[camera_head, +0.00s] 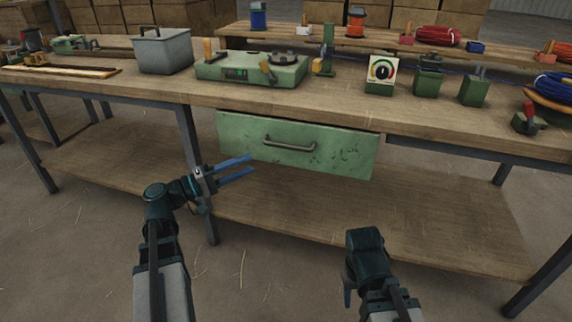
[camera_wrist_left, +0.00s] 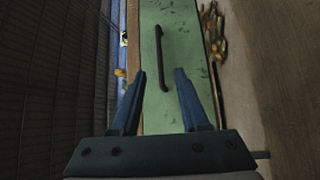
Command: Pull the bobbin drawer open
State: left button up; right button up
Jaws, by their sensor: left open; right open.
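The bobbin drawer (camera_head: 250,146) is a worn green box front under the workbench top. It appears shut. Its dark bar handle (camera_head: 290,144) runs across the middle of the front. My left gripper (camera_head: 252,166) is open and empty, with blue fingers, in front of the drawer's lower left part and apart from the handle. In the left wrist view, the drawer front (camera_wrist_left: 152,105) lies beyond the open fingers (camera_wrist_left: 160,74), and the handle (camera_wrist_left: 159,45) shows upright beyond the fingertips.
The workbench top (camera_head: 440,118) carries a grey lidded box (camera_head: 163,52), a green winding machine (camera_head: 252,68), a dial box (camera_head: 381,72) and several coils. A wooden lower shelf (camera_head: 430,215) runs below the drawer. A dark table leg (camera_head: 196,165) stands left of the drawer.

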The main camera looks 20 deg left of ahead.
aim_at(287, 147)
pick_arm(q)
jog(key=p+x, duration=0.2)
jog(key=x, duration=1.1)
jog(key=shift+w+d+r, duration=0.1)
jog(key=shift+w+r, duration=0.1)
jog(key=shift+w, duration=0.05)
jog(key=shift+c, duration=0.2)
grip_shut()
dwell(1.0)
